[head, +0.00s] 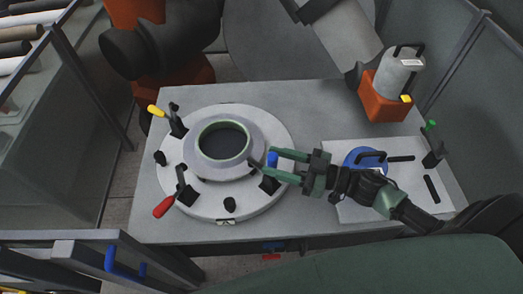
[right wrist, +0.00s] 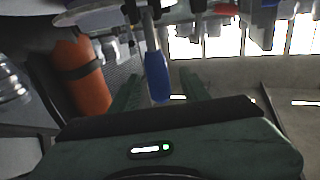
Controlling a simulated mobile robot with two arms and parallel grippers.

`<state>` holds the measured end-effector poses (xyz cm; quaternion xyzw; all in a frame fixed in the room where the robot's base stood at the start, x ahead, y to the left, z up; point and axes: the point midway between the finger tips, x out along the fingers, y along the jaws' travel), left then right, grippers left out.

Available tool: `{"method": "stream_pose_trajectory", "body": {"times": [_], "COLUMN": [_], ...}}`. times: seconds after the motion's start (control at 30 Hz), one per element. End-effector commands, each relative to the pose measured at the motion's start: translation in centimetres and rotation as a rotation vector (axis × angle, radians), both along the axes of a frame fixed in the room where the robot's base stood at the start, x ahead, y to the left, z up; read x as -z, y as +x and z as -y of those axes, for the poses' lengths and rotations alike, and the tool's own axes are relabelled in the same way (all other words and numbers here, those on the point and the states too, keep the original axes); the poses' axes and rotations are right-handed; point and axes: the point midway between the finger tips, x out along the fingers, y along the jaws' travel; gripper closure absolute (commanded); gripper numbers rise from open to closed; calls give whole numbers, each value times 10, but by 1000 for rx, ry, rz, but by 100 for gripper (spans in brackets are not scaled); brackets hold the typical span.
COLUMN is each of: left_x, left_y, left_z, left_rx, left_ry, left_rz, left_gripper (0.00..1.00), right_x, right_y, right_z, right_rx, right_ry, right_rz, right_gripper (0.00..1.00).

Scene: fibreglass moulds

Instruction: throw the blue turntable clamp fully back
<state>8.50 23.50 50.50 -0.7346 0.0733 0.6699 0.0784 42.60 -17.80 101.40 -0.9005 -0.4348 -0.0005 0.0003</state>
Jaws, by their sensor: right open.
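The blue turntable clamp handle (head: 272,159) is at the right side of the round white turntable (head: 228,207). The clamp's dark base (head: 269,185) sits on the turntable's rim. My right gripper (head: 272,163) reaches in from the right, open, with its green fingers on either side of the blue handle. In the right wrist view the blue handle (right wrist: 156,76) hangs between the two fingers, with gaps visible on both sides. A grey ring mould (head: 247,131) lies in the middle of the turntable. My left gripper is not in view.
A yellow-handled clamp (head: 156,111) and a red-handled clamp (head: 164,206) stand on the turntable's left side. A white board (head: 350,206) with a blue disc (head: 354,159) lies to the right. An orange-based canister (head: 385,95) stands behind it. The table's back middle is clear.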

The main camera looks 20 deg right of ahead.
Motion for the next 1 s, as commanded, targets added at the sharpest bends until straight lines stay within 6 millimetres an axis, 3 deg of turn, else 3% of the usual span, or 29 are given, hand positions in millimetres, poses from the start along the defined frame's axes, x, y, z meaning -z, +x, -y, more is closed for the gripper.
{"method": "stream_pose_trajectory", "body": {"times": [0.23, 0.6, 0.77, 1.0], "left_x": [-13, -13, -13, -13], "left_y": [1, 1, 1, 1], "left_z": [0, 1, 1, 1], "left_rx": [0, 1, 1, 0], "left_ry": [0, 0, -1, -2], "left_rz": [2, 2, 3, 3], "left_gripper": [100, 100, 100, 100], "right_x": [-3, -1, -1, -1], "right_y": [21, 25, 25, 25], "right_z": [-26, -31, -31, -31], "right_rx": [0, 0, 0, 0], "right_ry": [1, 0, 0, 0], "right_rz": [2, 1, 1, 1], "right_gripper": [54, 54, 99, 100]}}
